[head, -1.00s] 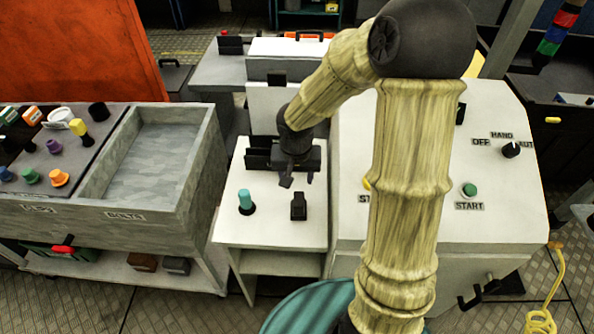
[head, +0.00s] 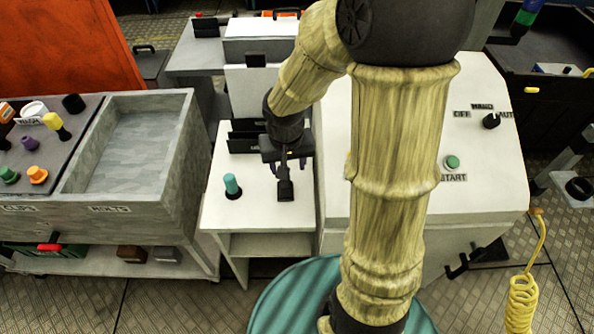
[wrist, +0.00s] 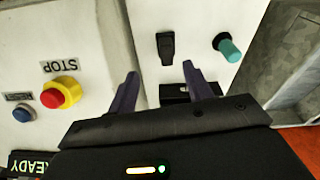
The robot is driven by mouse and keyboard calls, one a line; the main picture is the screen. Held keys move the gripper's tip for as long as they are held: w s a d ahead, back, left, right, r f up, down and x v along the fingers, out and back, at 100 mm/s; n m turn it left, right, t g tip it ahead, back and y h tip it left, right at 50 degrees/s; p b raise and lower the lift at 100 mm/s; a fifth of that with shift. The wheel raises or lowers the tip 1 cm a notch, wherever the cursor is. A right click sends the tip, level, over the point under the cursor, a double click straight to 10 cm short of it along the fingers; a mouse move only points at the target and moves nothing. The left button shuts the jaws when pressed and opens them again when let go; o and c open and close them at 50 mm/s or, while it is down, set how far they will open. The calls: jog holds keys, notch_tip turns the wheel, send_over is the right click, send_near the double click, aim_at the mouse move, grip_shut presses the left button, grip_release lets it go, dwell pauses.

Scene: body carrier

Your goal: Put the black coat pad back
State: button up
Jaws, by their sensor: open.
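A small black item (head: 285,190), which I take to be the black coat pad, stands on the white table (head: 265,214). It also shows in the wrist view (wrist: 166,45), a little beyond the fingertips. My gripper (head: 288,164) is open and empty, just behind and above it in the head view. In the wrist view the two dark fingers (wrist: 160,72) are spread apart, with the pad roughly in line with the gap. My gripper hides part of the table and the black holders behind it.
A teal cylinder (head: 232,183) stands on the table left of the pad. Black holders (head: 244,139) are at the table's back. A grey bin (head: 130,150) is at left. A white console with a green START button (head: 452,162) is at right; its red STOP button (wrist: 62,92) shows in the wrist view.

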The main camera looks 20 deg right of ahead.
jog(key=s+d+r+n+t, duration=0.1)
jog(key=s+r, duration=0.1)
jog(key=s, duration=0.5)
jog(key=shift+s+r+n+y, duration=0.2)
jog(key=shift+r+n+y, duration=0.1)
jog(key=shift+r+n, duration=0.1)
dwell(0.6)
